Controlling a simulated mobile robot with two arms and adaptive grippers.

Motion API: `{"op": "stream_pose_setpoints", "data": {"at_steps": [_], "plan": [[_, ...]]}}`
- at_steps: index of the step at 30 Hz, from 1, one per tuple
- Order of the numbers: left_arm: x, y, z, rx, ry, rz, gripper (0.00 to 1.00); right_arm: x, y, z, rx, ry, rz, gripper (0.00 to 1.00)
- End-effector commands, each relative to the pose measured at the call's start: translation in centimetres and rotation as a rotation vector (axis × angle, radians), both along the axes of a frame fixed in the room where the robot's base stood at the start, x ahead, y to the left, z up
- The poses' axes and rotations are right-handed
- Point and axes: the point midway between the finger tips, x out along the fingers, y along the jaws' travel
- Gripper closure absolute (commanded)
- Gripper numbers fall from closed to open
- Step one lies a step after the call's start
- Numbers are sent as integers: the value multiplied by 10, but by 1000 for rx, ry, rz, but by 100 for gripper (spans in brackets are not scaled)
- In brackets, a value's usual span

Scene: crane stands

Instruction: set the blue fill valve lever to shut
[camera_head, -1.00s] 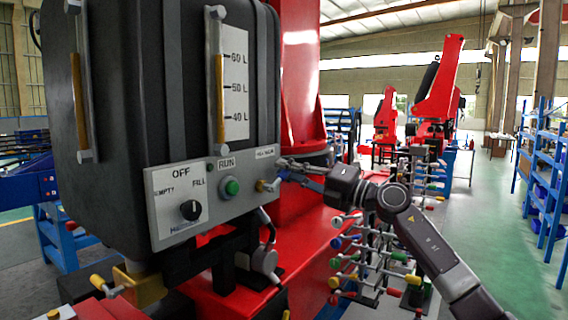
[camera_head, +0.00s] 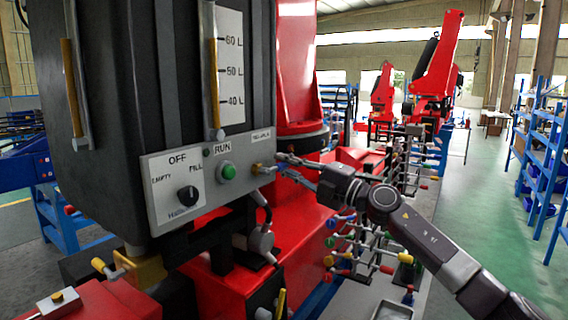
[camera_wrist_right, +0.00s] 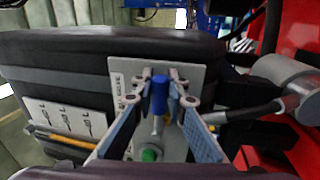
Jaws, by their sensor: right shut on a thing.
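The blue fill valve lever (camera_wrist_right: 159,94) shows in the right wrist view as a blue grip standing between my fingertips. My right gripper (camera_wrist_right: 160,82) is shut on it. In the head view my right gripper (camera_head: 283,166) is at the right edge of the grey control panel (camera_head: 160,220), beside the brass valve fitting (camera_head: 261,168). The fingers largely hide the lever there, and I cannot read its exact setting. My left gripper is not in view.
The panel also carries a black selector knob (camera_head: 188,196) and a green RUN button (camera_head: 229,171), close to my right gripper. The dark tank (camera_head: 130,90) rises above. A rack of coloured levers (camera_head: 350,245) stands below my right arm. The green aisle (camera_head: 485,200) is clear.

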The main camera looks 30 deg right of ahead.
Motion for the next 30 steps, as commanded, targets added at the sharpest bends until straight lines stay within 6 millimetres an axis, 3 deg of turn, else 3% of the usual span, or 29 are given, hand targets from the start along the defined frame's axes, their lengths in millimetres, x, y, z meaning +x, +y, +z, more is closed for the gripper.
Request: {"op": "stream_pose_setpoints", "data": {"at_steps": [7,8,13,23,30], "plan": [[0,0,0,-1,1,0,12,1,-1,-2,4,4,-1,100],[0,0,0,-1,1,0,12,1,-1,-2,4,4,-1,86],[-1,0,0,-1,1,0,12,0,-1,-1,2,3,0,68],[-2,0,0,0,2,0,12,-1,0,-2,1,3,0,68],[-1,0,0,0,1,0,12,-15,-7,-7,1,6,0,68]]}}
